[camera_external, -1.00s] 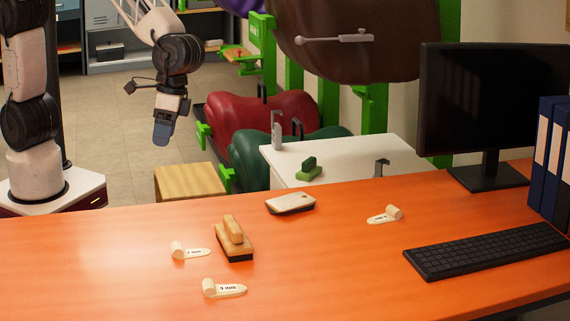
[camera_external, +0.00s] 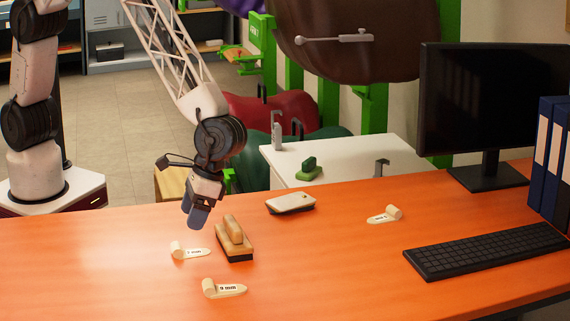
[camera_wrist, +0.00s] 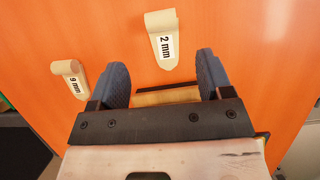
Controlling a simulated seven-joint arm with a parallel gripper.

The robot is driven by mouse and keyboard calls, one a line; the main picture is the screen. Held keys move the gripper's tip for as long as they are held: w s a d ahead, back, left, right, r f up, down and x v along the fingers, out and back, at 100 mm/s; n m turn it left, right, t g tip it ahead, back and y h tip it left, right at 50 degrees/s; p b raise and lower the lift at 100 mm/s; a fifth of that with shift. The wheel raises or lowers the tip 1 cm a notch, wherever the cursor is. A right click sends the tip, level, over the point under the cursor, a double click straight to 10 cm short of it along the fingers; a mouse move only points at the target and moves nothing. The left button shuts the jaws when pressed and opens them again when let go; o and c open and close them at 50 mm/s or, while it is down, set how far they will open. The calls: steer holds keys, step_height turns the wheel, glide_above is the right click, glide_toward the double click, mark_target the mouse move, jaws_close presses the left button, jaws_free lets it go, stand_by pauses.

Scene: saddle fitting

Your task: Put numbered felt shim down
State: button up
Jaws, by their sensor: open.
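Three pale felt shims, each with one rolled end and a printed label, lie on the orange desk. The 2 mm shim (camera_external: 190,252) is at left; in the wrist view it (camera_wrist: 163,42) lies just beyond my fingertips. The 9 mm shim (camera_external: 225,288) is nearer the front edge and shows at left in the wrist view (camera_wrist: 70,80). The third shim (camera_external: 385,215) lies to the right; its label is too small to read. My gripper (camera_external: 198,216) is open and empty above the desk, beside a wooden block brush, pointing down. It also shows in the wrist view (camera_wrist: 162,64).
The wooden-handled block brush (camera_external: 235,240) stands close right of the 2 mm shim, partly under my gripper in the wrist view. A pale-topped block (camera_external: 290,203) lies behind it. Keyboard (camera_external: 487,250), monitor (camera_external: 492,110) and binders (camera_external: 548,155) fill the right side. The front middle is clear.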

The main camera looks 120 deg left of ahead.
mark_target(184, 252)
steer(key=shift+x, duration=1.25)
steer(key=shift+f, duration=0.15)
steer(key=shift+x, duration=2.45)
steer(key=shift+s+a, duration=0.1)
steer(key=shift+s, duration=0.05)
steer(key=c, duration=1.1)
